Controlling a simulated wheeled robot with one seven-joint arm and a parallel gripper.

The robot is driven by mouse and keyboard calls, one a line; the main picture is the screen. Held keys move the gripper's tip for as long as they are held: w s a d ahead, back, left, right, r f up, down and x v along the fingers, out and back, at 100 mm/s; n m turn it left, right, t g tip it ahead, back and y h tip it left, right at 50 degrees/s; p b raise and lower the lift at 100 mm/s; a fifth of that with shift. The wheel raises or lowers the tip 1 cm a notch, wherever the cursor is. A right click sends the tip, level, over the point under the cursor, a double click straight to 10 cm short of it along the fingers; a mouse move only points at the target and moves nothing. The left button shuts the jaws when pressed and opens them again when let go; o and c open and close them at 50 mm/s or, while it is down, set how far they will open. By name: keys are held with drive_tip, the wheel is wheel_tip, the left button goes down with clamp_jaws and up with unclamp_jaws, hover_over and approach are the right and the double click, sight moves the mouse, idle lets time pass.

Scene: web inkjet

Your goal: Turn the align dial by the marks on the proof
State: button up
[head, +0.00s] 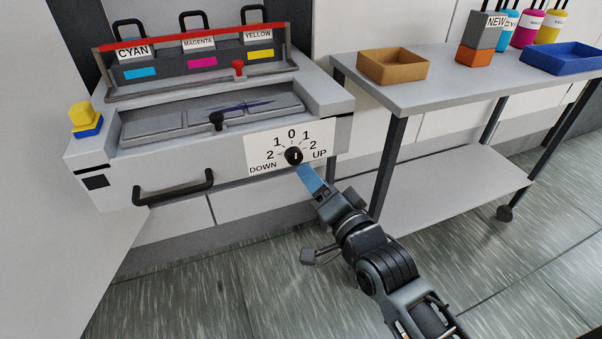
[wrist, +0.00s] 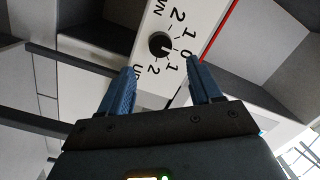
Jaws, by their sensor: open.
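The align dial (head: 293,156) is a round black knob on a white plate on the front of the grey machine. The plate reads 2, 1, 0, 1, 2 in an arc, with DOWN at left and UP at right. The dial also shows in the wrist view (wrist: 159,44). My gripper (head: 302,170), with blue fingers, is just below and right of the dial. In the wrist view its fingers (wrist: 160,70) are apart, with nothing between them. Thin blue-purple lines show on the machine's top bed; I cannot read them as marks.
A black drawer handle (head: 173,189) sticks out left of the dial. Cyan, magenta and yellow cartridges (head: 200,62) stand behind a red-edged rail. A yellow and blue block (head: 85,119) sits at the left corner. A grey trolley (head: 455,75) with trays and bottles stands at right.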

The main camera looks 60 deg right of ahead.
sight(297, 159)
drive_tip(key=shift+b+x, duration=0.45)
drive_tip(key=shift+x, duration=2.95)
drive_tip(key=shift+r, duration=0.1)
drive_tip(key=shift+c, duration=0.5)
drive_tip(key=c, duration=0.9)
drive_tip(key=shift+c, duration=0.2)
